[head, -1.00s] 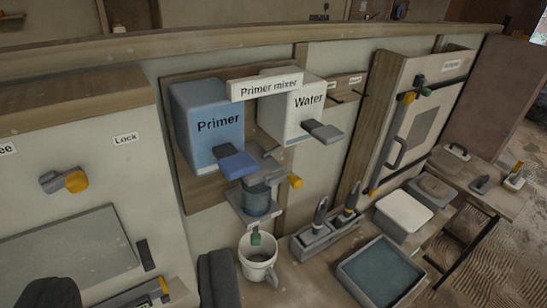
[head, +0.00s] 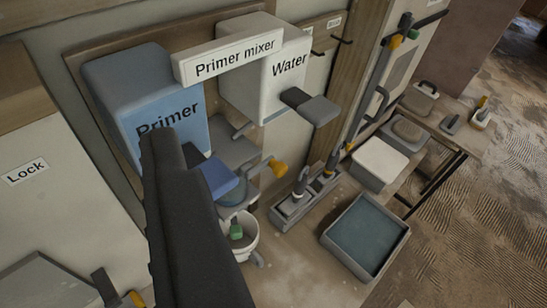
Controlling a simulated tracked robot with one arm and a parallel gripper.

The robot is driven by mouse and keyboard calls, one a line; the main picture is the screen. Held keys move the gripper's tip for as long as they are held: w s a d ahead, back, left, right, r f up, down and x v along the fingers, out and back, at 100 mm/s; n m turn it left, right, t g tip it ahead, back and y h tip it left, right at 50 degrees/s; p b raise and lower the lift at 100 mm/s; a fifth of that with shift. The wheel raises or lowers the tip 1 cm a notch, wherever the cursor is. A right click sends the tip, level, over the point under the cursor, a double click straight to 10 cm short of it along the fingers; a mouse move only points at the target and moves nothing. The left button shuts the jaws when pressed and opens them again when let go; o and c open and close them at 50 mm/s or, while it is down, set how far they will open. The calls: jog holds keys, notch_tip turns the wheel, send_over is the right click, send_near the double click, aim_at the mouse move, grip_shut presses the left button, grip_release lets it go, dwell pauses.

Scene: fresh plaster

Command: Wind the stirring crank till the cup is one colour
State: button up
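The stirring crank (head: 278,168) has a yellow knob on a grey arm and sticks out to the right of the mixer. The mixing cup (head: 233,197) is bluish and sits below the dispensers, mostly hidden by the blue Primer lever (head: 218,177). Its contents are too hidden to judge for one colour. My gripper (head: 165,145) shows as a dark, long shape in front of the Primer box, left of the crank and apart from it in the picture. Its fingers overlap in this view, so their opening cannot be told.
The Primer box (head: 150,95) and Water box (head: 262,72), with its grey lever (head: 310,106), hang above. A white bucket (head: 248,243) stands below the green tap (head: 236,231). A tool holder (head: 295,207) and blue-filled tray (head: 365,238) lie to the right.

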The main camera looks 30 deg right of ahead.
jog(key=w+d+f+m+h+b, duration=0.1)
jog(key=w+d+f+m+b, duration=0.3)
jog(key=d+f, duration=0.45)
jog(key=m+t+b, duration=0.4)
jog(key=m+b, duration=0.3)
jog(key=m, duration=0.5)
send_near(276, 162)
jog(key=w, duration=0.8)
jog(key=shift+w+d, duration=0.4)
jog(key=shift+w+r, duration=0.2)
jog(key=shift+w, duration=0.65)
jog(key=c, duration=1)
